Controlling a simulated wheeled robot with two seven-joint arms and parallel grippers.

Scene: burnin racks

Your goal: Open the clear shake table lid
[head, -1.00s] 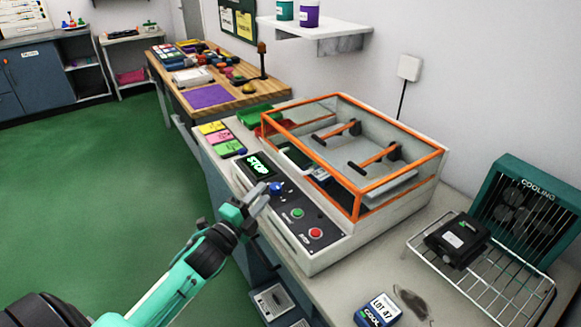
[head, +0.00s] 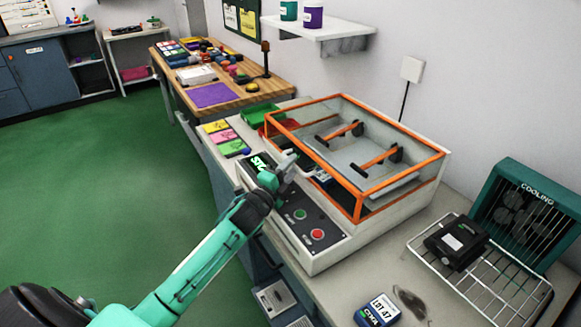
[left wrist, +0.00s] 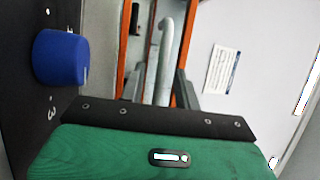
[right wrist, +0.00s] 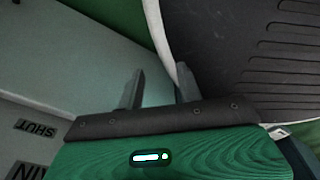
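The clear lid (head: 355,150) with its orange frame is closed on the white shake table (head: 330,245). A pale bar handle (head: 325,180) sticks out at the lid's front edge. My left gripper (head: 289,162) is at the lid's front, close to this handle. In the left wrist view the handle (left wrist: 165,50) shows between the two open fingers of the left gripper (left wrist: 162,85); I cannot tell whether they touch it. My right gripper (right wrist: 158,85) shows only in the right wrist view, open with nothing between its fingers.
A wire rack (head: 485,275) with a black device stands at right, before the cooling fan (head: 525,215). A shelf (head: 320,30) hangs above.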

